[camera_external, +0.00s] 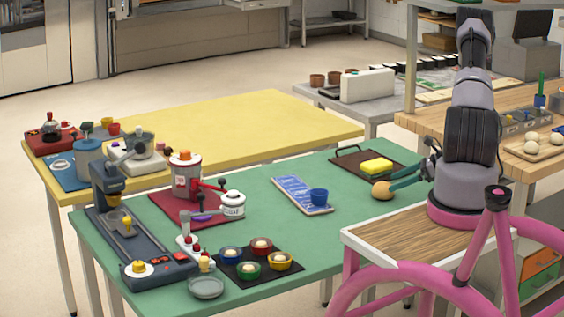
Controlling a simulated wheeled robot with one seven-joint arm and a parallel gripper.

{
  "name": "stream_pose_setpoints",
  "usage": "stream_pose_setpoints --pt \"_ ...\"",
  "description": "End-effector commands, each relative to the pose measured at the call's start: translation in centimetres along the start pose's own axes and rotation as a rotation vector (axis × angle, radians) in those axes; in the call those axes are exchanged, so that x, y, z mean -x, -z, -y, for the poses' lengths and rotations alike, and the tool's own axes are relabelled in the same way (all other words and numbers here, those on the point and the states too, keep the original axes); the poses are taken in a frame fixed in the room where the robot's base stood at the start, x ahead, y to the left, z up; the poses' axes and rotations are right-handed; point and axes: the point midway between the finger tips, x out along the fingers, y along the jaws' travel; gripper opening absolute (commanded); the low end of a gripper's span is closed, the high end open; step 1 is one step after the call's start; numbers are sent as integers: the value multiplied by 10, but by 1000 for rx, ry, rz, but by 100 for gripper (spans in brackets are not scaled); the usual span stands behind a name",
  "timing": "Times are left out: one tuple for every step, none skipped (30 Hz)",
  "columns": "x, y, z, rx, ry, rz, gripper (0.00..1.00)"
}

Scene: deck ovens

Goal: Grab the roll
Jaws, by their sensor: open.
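A tan, rounded roll (382,190) is at the right side of the green table, near its edge. My gripper (394,178) reaches in from the right with its two teal fingers apart. The fingertips are right at the roll, and the lower finger overlaps or touches its right side. I cannot tell from this view whether the roll lies fully between the fingers. The roll appears to rest on the green table top.
A dark tray (350,163) with a yellow sponge-like block (377,166) lies just behind the roll. A blue board (293,193) with a blue cup (319,197) is to the left. Machines and small bowls crowd the green table's left part. A yellow table (240,115) stands behind.

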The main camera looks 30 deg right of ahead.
Motion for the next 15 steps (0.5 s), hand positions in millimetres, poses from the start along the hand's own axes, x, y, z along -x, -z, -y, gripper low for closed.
stream_pose_setpoints --pt "-3 0 0 1 -1 0 100" --pt "-5 1 0 1 -1 -1 100" --pt "-8 2 0 1 -2 -1 100" --pt "-12 2 0 1 -2 -1 100" --pt "-16 4 1 1 -2 0 100" --pt "-22 5 1 1 -3 0 100" --pt "-27 6 2 1 -3 1 100" --pt "-32 7 2 1 -3 1 100" --pt "-38 8 2 2 -4 0 100" --pt "-42 7 2 3 -3 0 100" --pt "-45 7 3 3 -2 -1 100" --pt "-49 7 3 2 -1 -1 100" --pt "-51 7 3 2 -1 -1 100" --pt "-53 7 3 2 -2 -1 100" --pt "-54 7 3 2 -1 -1 100"
